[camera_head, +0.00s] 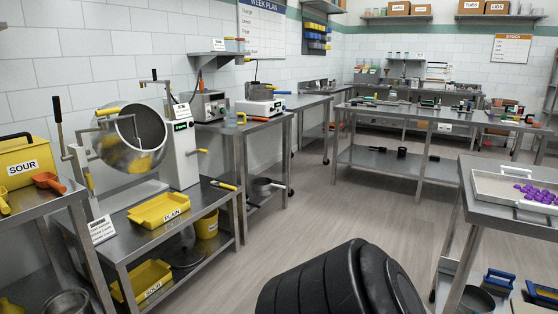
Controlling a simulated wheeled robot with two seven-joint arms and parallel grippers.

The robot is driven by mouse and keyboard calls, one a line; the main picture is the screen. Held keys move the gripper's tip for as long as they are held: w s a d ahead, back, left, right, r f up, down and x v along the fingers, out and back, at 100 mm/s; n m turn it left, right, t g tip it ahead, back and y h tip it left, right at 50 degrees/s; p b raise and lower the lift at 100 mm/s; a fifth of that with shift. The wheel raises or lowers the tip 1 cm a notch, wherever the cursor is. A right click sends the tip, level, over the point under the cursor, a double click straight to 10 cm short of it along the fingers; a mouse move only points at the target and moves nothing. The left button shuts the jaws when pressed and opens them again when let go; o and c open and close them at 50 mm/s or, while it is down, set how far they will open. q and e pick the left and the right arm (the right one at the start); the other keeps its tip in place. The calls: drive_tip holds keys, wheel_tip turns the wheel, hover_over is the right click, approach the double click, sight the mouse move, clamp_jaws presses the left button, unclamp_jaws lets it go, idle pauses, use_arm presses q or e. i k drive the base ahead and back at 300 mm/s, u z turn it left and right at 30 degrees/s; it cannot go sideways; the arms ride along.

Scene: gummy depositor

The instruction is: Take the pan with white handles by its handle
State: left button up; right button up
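A shallow light-grey pan (490,192) with purple pieces in it lies on the steel table at the right. A white handle (535,206) shows at its near edge; its right side runs out of the picture. A small steel pot (262,187) stands on the lower shelf of the middle table, with a short pale handle pointing right. Neither gripper is in view. A black, ribbed, rounded part of mine fills the bottom middle of the view, close to the camera and apart from the pan in the picture.
The right table (466,178) has a lower shelf with blue-handled items (498,280) and a pot (475,299). On the left, a bench holds a tilted steel drum (136,138) and a yellow tray (159,210). A long table (400,112) stands behind. The floor (330,213) between is clear.

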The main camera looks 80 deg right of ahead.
sight(528, 194)
drive_tip(key=z, duration=4.6)
drive_tip(key=i, duration=0.1)
